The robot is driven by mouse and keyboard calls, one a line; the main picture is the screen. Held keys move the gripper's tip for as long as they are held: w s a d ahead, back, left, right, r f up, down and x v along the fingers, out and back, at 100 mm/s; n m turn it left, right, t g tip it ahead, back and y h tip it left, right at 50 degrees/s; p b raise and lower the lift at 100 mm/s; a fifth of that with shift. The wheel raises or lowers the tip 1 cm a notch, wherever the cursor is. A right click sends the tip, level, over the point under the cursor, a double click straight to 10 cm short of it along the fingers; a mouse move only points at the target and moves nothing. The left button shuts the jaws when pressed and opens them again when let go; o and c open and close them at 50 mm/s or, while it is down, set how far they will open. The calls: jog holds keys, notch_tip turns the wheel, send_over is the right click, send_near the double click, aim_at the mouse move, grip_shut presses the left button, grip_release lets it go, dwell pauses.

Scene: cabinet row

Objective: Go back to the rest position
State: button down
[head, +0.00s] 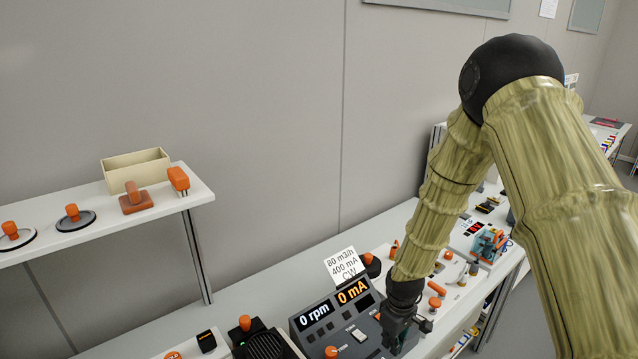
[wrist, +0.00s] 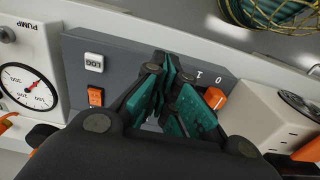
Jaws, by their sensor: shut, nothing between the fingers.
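My gripper (head: 402,330) is at the end of my arm, low over the bench at the right side of the dark control console (head: 318,318). In the wrist view my gripper (wrist: 165,85) shows teal finger pads brought together, with nothing between them. The fingers are over a dark grey panel (wrist: 125,60), and I cannot tell whether they touch it. The console displays read 0 rpm and 0 mA. My fingers hide part of the panel.
A white card (head: 344,265) reads 80 m3/h, 400 mA, CW. A shelf (head: 195,194) at left carries a beige box (head: 137,170) and orange-handled items. A pump gauge (wrist: 28,85) is left of the panel. Open space lies above the bench, before the grey wall.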

jog(key=shift+m, duration=0.6)
jog(key=s+f, duration=0.1)
jog(key=f, duration=0.1)
jog(key=s+f, duration=0.1)
jog(key=f, duration=0.1)
jog(key=s+f+b, duration=0.1)
jog(key=s+f, duration=0.1)
jog(key=shift+f, duration=0.3)
jog(key=s+d+f+m+b, duration=0.1)
jog(key=s+f, duration=0.4)
jog(key=s, duration=0.5)
jog(key=s+d+f+m+b, duration=0.1)
jog(key=s+f, duration=0.4)
jog(key=s, duration=0.5)
jog(key=s+d+f+m+b, duration=0.1)
jog(key=s+f+m+b, duration=0.2)
jog(key=s, duration=0.8)
notch_tip(320, 180, down, 2)
jog(key=shift+d+f+m, duration=0.2)
jog(key=shift+f+m, duration=0.05)
jog(key=shift+m, duration=0.55)
